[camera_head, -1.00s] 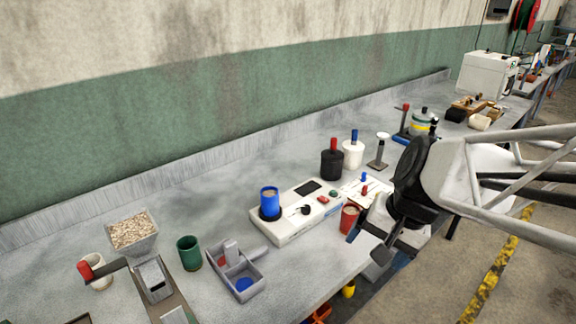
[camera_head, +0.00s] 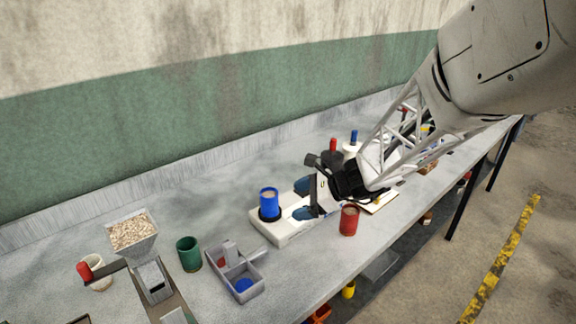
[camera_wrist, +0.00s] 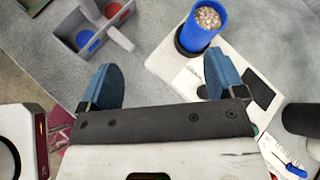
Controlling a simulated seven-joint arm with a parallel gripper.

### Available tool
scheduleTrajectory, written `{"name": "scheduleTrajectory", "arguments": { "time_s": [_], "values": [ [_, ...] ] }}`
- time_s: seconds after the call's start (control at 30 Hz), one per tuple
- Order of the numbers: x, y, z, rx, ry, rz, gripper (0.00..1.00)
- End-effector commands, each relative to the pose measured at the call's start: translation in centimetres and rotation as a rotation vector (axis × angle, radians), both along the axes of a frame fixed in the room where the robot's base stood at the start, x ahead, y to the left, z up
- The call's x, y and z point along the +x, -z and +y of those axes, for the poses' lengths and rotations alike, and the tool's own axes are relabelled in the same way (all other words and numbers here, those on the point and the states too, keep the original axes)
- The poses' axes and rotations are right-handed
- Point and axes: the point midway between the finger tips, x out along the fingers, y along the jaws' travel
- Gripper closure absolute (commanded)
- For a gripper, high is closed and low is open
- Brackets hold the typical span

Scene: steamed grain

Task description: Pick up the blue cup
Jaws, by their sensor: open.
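The blue cup (camera_head: 268,201) stands upright in a dark round seat on the left part of a white device (camera_head: 292,236). It is filled with pale grain. My gripper (camera_head: 303,199) is open and empty, just right of the cup and over the device, with its blue fingertips pointing left toward the cup. In the wrist view the blue cup (camera_wrist: 202,24) is at the top right, beyond the fingertips of my gripper (camera_wrist: 160,80). The fingers are wide apart and do not touch the cup. My gripper hides much of the device in the head view.
A red cup (camera_head: 348,220) stands close to my gripper near the table's front edge. A grey divided tray (camera_head: 241,270), a green cup (camera_head: 189,253) and a grain-filled hopper (camera_head: 131,236) are to the left. The bench behind the blue cup is clear.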

Motion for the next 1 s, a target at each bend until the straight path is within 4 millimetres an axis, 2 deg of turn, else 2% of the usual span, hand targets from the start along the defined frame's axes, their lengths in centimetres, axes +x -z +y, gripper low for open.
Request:
{"name": "scheduleTrajectory", "arguments": {
  "time_s": [0.03, 0.2, 0.4, 0.83, 1.0],
  "values": [
    [1.2, 0.9, 0.6, 0.032, 0.037, 0.037, 0.11],
    [4.5, 3.0, 1.9, 0.131, 0.157, 0.142, 0.11],
    [6.6, 4.5, 2.6, 0.196, 0.236, 0.212, 0.11],
    [7.0, 4.7, 2.8, 0.209, 0.252, 0.225, 0.11],
    [7.2, 5.0, 3.4, 0.208, 0.25, 0.226, 0.11]
  ]
}}
